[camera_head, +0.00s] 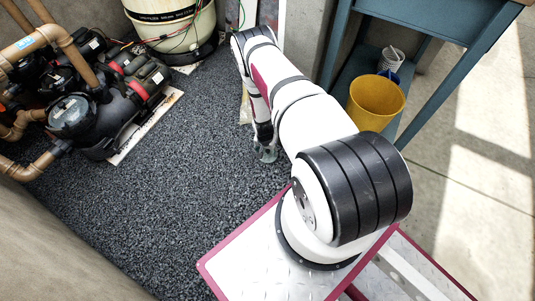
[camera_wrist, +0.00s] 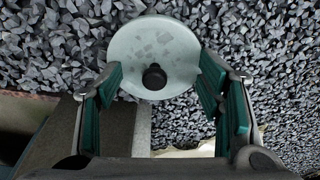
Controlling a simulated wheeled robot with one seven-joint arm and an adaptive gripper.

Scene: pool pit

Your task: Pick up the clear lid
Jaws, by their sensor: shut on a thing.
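In the head view my gripper (camera_head: 266,150) points down over the gravel at the far end of my arm. The lid is too small there to make out clearly. I cannot tell how far the lid is from the gravel.
Dark gravel (camera_head: 190,190) covers the open floor. Black pumps with brown pipes (camera_head: 80,115) stand at left, and a cream tank (camera_head: 172,25) at the back. A blue table (camera_head: 430,45) has a yellow bucket (camera_head: 373,103) on its lower shelf at right.

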